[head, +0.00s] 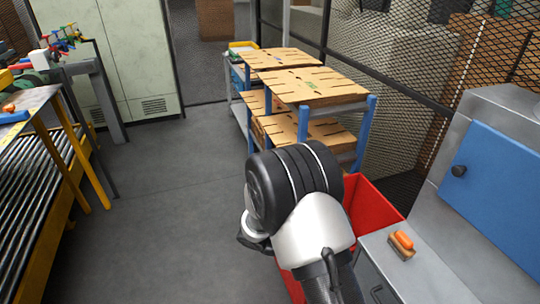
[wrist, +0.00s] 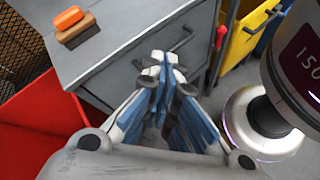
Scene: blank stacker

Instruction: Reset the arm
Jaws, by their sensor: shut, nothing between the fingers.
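My gripper (wrist: 163,62) shows in the wrist view with its two fingers together at the tips, shut and empty. It hangs in front of a grey cabinet (wrist: 125,40), and no object is between the fingers. In the head view my arm is folded up in the lower middle, and its dark joint and white link hide part of what is behind. The gripper's fingertips cannot be made out in the head view.
A red bin (head: 372,203) stands close beside my arm. An orange-handled brush (head: 402,243) lies on the grey cabinet top at right. A blue-post rack (head: 362,135) with cardboard stands behind. A roller conveyor (head: 40,190) is at left. Open floor (head: 165,210) lies between.

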